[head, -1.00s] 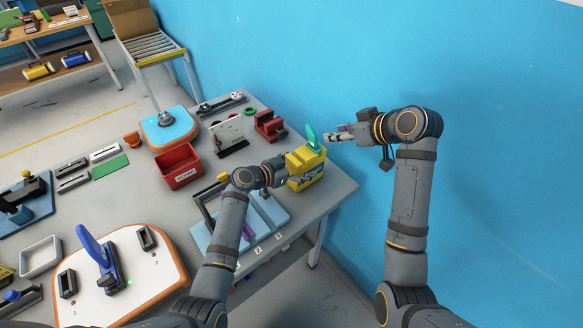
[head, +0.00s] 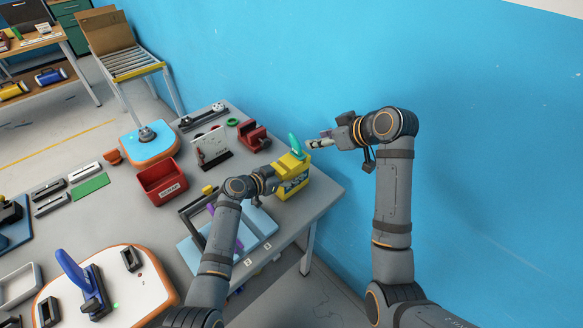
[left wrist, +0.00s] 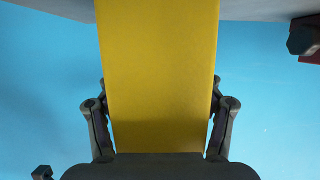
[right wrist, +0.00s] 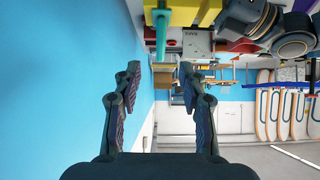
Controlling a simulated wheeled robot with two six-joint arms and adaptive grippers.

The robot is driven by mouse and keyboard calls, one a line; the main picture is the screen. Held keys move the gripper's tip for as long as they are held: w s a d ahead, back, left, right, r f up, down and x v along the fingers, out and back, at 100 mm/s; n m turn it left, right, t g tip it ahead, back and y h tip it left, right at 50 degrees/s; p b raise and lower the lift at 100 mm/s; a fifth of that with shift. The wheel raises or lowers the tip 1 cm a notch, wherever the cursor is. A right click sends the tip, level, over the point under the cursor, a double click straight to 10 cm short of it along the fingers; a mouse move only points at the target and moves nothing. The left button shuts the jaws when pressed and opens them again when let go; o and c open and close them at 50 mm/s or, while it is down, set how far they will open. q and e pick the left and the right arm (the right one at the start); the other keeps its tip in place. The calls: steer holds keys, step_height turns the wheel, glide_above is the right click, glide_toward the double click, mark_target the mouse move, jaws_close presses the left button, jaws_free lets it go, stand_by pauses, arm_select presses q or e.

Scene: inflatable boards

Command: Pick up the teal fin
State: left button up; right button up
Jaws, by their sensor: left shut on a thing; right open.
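The teal fin (head: 294,142) stands upright at the top of a yellow box (head: 294,188) on the bench. It also shows in the right wrist view (right wrist: 161,36), near the top, hanging down in that picture. My left gripper (head: 279,172) is shut on a yellow part of the box; its broad yellow face (left wrist: 160,75) fills the space between the fingers in the left wrist view. My right gripper (head: 312,145) is open and empty, just right of the fin. In the right wrist view its fingers (right wrist: 158,76) are spread, with the fin beyond them.
A blue wall (head: 440,120) stands close behind my right arm. On the bench are a red bin (head: 163,189), a red vise-like block (head: 253,138), a white panel on a stand (head: 213,147) and a light blue board (head: 255,226) beside my left arm.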

mark_target(297, 140)
steer(key=w+a+r+g+h, duration=0.3)
steer(key=a+r+g+h, duration=0.1)
steer(key=x, duration=0.6)
steer(key=shift+f, duration=0.35)
steer(key=shift+w+x, duration=0.2)
steer(key=shift+x, duration=2.45)
steer(key=shift+d+r, duration=0.1)
jaws_close()
